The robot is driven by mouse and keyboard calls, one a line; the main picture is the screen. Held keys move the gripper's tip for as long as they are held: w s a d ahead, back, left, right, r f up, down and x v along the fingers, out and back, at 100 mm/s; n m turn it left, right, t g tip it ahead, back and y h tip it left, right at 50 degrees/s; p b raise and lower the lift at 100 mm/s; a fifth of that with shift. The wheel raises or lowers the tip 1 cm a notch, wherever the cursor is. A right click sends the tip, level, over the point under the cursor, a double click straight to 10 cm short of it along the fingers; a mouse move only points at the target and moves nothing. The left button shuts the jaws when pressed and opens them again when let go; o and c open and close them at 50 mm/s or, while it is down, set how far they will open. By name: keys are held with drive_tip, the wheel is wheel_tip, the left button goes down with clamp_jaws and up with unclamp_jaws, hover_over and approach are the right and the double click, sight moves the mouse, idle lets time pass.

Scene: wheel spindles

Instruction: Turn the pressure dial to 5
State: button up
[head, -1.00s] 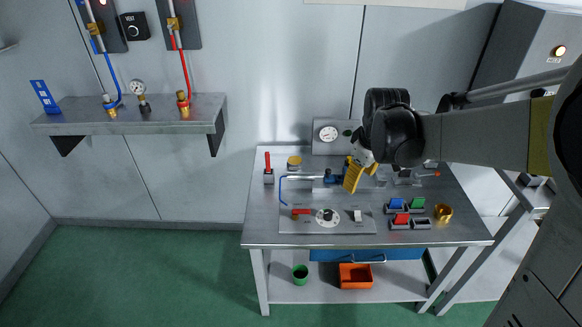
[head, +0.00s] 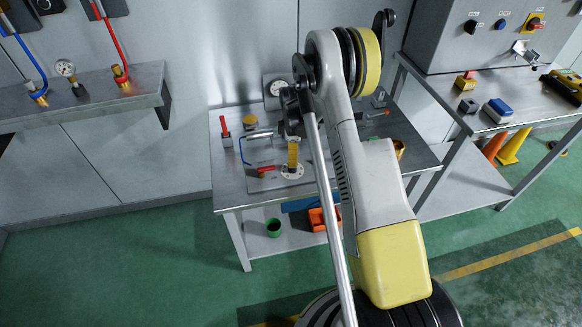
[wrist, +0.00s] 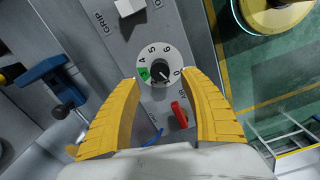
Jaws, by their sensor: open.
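The dial (wrist: 160,72) is a round white plate with a black knob, on a grey panel. It shows the numbers 0, 4, 5 and 6 and a green patch beside the 4; I cannot clearly read its setting. It also shows in the head view (head: 292,172), low on the workbench. My gripper (wrist: 160,82) is open and empty, its yellow fingers apart on either side of the dial in the wrist view. In the head view my gripper (head: 293,160) hangs just above the dial; contact cannot be told.
A red lever (wrist: 179,115) sits beside the dial, near the right finger. A white switch (wrist: 128,7) is on the dial's other side. A blue clamp-like part (wrist: 60,85) is at left.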

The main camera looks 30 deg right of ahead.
wheel_tip(320, 180, down, 6)
drive_tip(key=shift+r+b, duration=0.15)
drive_tip(key=shift+b, duration=0.4)
clamp_jaws()
